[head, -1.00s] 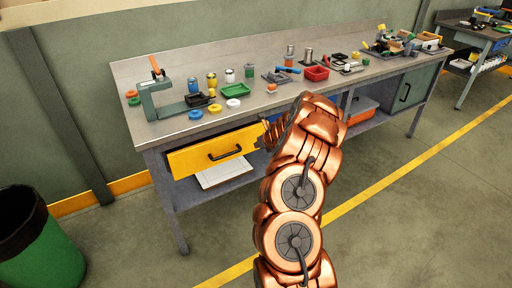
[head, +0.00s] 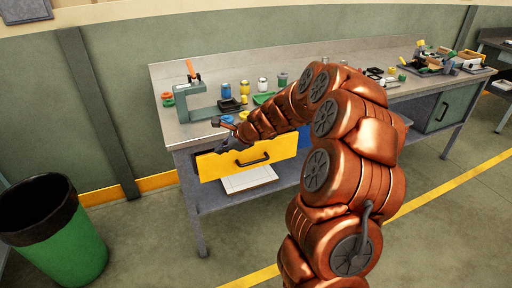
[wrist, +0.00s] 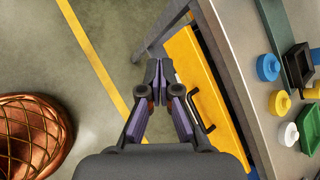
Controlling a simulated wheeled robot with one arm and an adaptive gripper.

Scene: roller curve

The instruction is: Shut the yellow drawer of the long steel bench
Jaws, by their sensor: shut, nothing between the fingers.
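The long steel bench (head: 190,133) stands along the wall. Its yellow drawer (head: 284,150) is under the left part of the top, with a black bar handle (head: 252,161). The drawer front seems to stand out from the bench; how far is hard to tell, as my arm covers part of its top edge. My gripper (head: 222,149) is at the drawer's left end in the head view. In the wrist view my gripper (wrist: 153,70) is shut and empty, beside the yellow front (wrist: 190,65). I cannot tell whether they touch.
A green bin (head: 65,245) stands on the floor at left. A clamp-like fixture (head: 191,98), cups and a green tray (wrist: 308,128) are on the bench top. A white item (head: 248,179) lies on the shelf below the drawer. Floor in front is clear.

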